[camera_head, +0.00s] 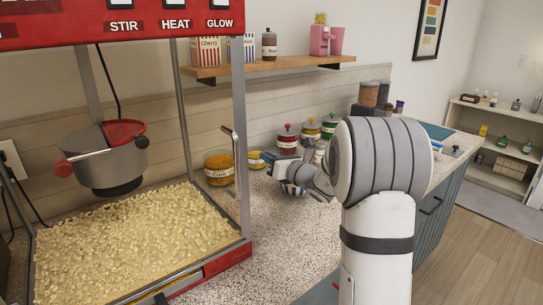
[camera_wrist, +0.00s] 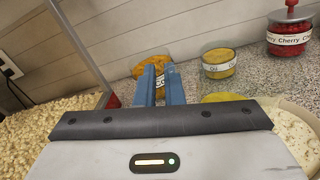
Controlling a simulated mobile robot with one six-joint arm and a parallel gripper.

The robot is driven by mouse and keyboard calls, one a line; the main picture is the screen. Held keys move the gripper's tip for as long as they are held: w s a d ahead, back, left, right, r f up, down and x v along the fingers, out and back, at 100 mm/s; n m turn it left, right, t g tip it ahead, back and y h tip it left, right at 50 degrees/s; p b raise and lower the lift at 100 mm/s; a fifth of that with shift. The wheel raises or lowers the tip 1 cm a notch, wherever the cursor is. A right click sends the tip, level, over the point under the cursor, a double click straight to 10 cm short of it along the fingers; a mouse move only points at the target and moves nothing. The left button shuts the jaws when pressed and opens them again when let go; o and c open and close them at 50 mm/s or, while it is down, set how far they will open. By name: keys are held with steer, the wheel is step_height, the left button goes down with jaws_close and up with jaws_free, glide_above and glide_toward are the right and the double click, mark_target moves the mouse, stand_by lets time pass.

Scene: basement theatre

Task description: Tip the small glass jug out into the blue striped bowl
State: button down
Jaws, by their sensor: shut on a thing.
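My gripper (camera_wrist: 161,72) is shut, with its two blue fingers a little apart. It seems to hold the small glass jug, mostly hidden behind the gripper body; a yellow patch (camera_wrist: 222,98) just right of the fingers looks like its contents. A pale bowl rim with white, popcorn-like contents shows at the lower right of the wrist view (camera_wrist: 296,104). I cannot tell the jug's tilt.
A Corn jar (camera_head: 219,169) stands left of my gripper by the popcorn machine (camera_head: 243,200). A low yellow jar (camera_head: 257,160) is behind, with red (camera_head: 287,140), yellow and green topping jars along the wall. The speckled counter (camera_head: 275,235) in front is clear.

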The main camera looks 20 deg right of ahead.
steer(key=shift+r+m+p, duration=1.25)
steer(key=shift+m+p, duration=0.25)
steer(key=shift+p, duration=1.65)
steer(key=shift+w+d+r+m+p, duration=0.15)
steer(key=shift+d+r+m+p, duration=0.2)
steer(key=shift+m+p, duration=0.95)
steer(key=shift+w+d+r+m+p, duration=0.25)
steer(key=shift+m+p, duration=0.3)
steer(key=shift+p, duration=1.5)
steer(key=shift+w+d+r+m+p, duration=0.1)
steer(key=shift+d+r+m+p, duration=0.3)
steer(key=shift+m+p, duration=0.9)
steer(key=shift+n+p, duration=0.25)
steer(key=shift+p, duration=0.3)
steer(key=shift+w+d+m+p, duration=0.3)
steer(key=shift+d+m+p, duration=0.25)
steer(key=shift+m+p, duration=0.35)
steer(key=shift+w+d+m+p, duration=0.25)
steer(key=shift+d+m+p, duration=0.25)
steer(key=shift+m+p, duration=0.35)
steer(key=shift+w+d+f+m+p, duration=0.1)
steer(key=shift+w+d+m+p, duration=0.15)
steer(key=shift+d+m+p, duration=0.35)
steer(key=shift+w+d+f+m+p, duration=0.1)
steer(key=shift+w+d+m+p, duration=0.25)
steer(key=shift+m+p, duration=0.4)
steer(key=shift+s, duration=0.1)
